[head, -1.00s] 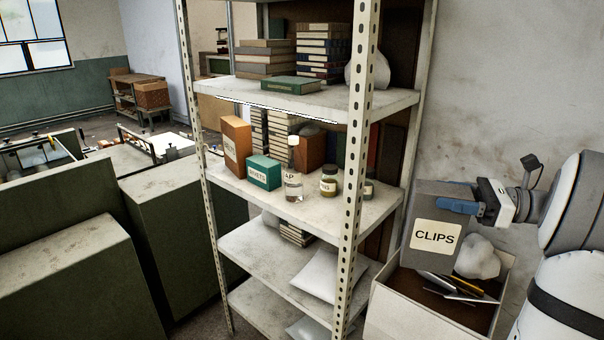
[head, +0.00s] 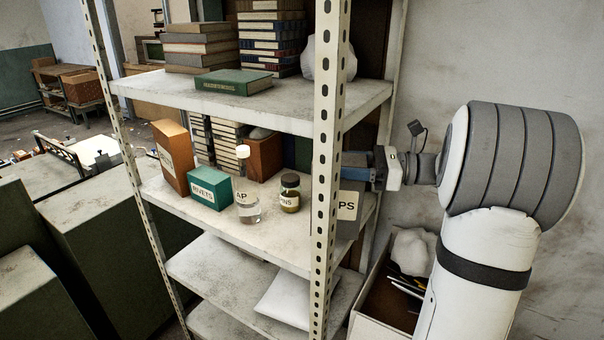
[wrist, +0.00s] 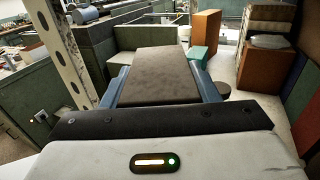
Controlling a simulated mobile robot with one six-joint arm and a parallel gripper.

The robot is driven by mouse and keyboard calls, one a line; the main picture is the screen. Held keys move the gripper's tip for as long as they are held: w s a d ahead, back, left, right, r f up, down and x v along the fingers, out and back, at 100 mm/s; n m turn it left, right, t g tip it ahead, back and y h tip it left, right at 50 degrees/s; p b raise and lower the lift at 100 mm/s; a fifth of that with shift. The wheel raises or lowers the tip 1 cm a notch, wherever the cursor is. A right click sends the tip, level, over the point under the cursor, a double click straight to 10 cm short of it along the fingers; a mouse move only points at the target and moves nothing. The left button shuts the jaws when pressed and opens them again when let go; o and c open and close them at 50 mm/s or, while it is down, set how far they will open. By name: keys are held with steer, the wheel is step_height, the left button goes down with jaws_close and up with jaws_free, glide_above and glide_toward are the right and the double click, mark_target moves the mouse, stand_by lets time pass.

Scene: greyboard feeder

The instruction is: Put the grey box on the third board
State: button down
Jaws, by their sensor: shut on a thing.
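My gripper (head: 358,174) is shut on the grey box (head: 348,208), whose label partly shows as "PS". In the head view the box is at the right end of the shelf's bottle board (head: 285,238), and the front post hides its left part. I cannot tell whether the box touches the board. In the wrist view the blue fingers grip the grey box (wrist: 160,75) on both sides, with its plain grey face towards the camera. This board also bears an orange box (head: 172,157), a green RIVETS box (head: 211,188), a clear bottle (head: 249,205) and a dark jar (head: 290,193).
The perforated front post (head: 327,150) stands close to the held box. The book board (head: 350,97) is above. A board with a white pillow (head: 296,291) is below. A cardboard carton (head: 372,325) stands at lower right. The bottle board's front middle is clear.

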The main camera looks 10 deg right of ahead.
steer(key=w+a+f+p, duration=0.1)
steer(key=w+a+f, duration=0.2)
steer(key=a, duration=0.5)
steer(key=shift+f, duration=0.2)
steer(key=shift+w+f, duration=0.1)
steer(key=c, duration=0.5)
jaws_free()
steer(key=shift+f, duration=0.1)
steer(key=b+v, duration=0.1)
steer(key=v, duration=1.1)
steer(key=shift+b, duration=0.3)
steer(key=shift+a, duration=0.1)
